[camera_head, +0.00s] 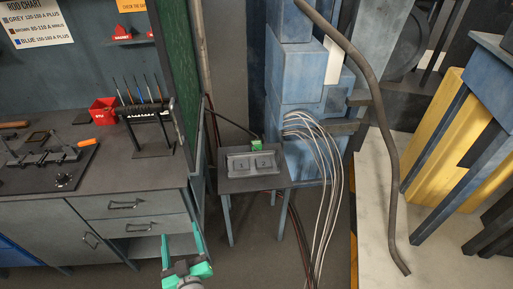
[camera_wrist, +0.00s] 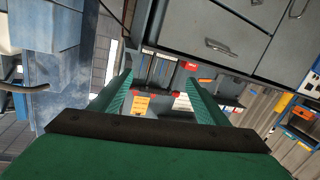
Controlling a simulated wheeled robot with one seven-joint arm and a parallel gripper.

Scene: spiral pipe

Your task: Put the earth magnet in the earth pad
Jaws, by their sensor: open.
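My gripper (camera_head: 180,232) is at the bottom of the head view, in front of the workbench drawers. Its two green fingers stand apart with nothing between them, and the wrist view also shows the open gripper (camera_wrist: 159,78). A grey tray with two square pads (camera_head: 250,164) lies on a small side table, up and right of my gripper. A small green block (camera_head: 256,146) stands at the tray's back edge with a cable near it. I cannot tell for certain which of these are the earth magnet and the earth pad.
The workbench (camera_head: 100,180) on the left holds a red box (camera_head: 103,111), a rod rack (camera_head: 148,112) and a black fixture (camera_head: 50,155). White cables (camera_head: 325,165) hang right of the side table (camera_head: 260,183). A long bent pipe (camera_head: 378,110) stands farther right.

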